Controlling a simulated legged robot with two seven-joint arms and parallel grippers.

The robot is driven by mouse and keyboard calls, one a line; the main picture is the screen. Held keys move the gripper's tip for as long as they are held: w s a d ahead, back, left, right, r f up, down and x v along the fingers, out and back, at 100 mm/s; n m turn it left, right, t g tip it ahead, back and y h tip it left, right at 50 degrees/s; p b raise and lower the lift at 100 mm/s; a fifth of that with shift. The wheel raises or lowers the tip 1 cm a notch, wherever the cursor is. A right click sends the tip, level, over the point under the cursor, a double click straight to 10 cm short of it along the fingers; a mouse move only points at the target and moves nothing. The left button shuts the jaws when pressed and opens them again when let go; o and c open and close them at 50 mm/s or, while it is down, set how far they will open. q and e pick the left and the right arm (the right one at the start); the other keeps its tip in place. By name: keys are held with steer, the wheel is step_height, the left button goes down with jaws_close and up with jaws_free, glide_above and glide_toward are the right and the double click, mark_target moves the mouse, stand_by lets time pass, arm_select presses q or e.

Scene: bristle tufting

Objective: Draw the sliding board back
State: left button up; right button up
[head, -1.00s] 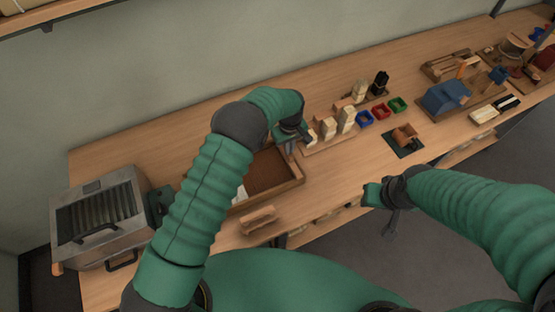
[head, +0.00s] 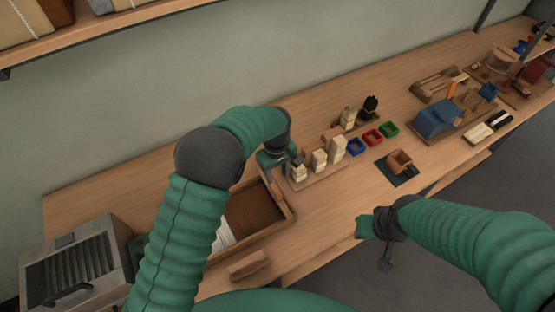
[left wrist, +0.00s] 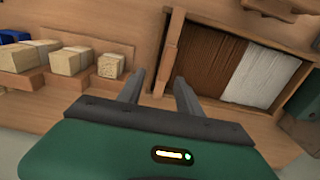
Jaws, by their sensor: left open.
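A wooden tray (head: 292,213) holds brown and pale bristle fibres; it also shows in the left wrist view (left wrist: 207,20). An upright wooden strip (left wrist: 170,50) stands at the tray's left end in the left wrist view. It looks like the sliding board, but I cannot be sure. My left gripper (head: 284,172) is over the tray's far right corner in the head view.
Pale block bundles (head: 319,161) stand on wooden stands right of the tray. Blue, red and green bins (head: 372,137) are farther right. A small wooden block (head: 249,265) lies in front of the tray. A metal box (head: 75,265) stands at left.

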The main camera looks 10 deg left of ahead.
arm_select(q)
step_height(320, 180, up, 12)
steer(key=s, duration=0.2)
steer(key=s+a+f+m+t, duration=0.1)
steer(key=s+a+f+m, duration=0.1)
steer(key=s+a, duration=0.5)
steer(key=s+a+f+m+t, duration=0.1)
steer(key=s+a+m, duration=0.3)
steer(key=s+a, duration=0.4)
steer(key=s, duration=0.5)
steer(key=shift+s+f+m+t+b, duration=0.3)
steer(key=shift+f+m+b, duration=0.1)
arm_select(e)
steer(key=shift+s+a+f, duration=0.15)
steer(key=shift+s+f, duration=0.05)
steer(key=shift+s, duration=0.7)
arm_select(q)
steer(key=shift+s, duration=0.1)
arm_select(e)
steer(key=shift+s+a, duration=0.1)
steer(key=shift+s, duration=0.05)
arm_select(q)
steer(key=shift+a, duration=0.15)
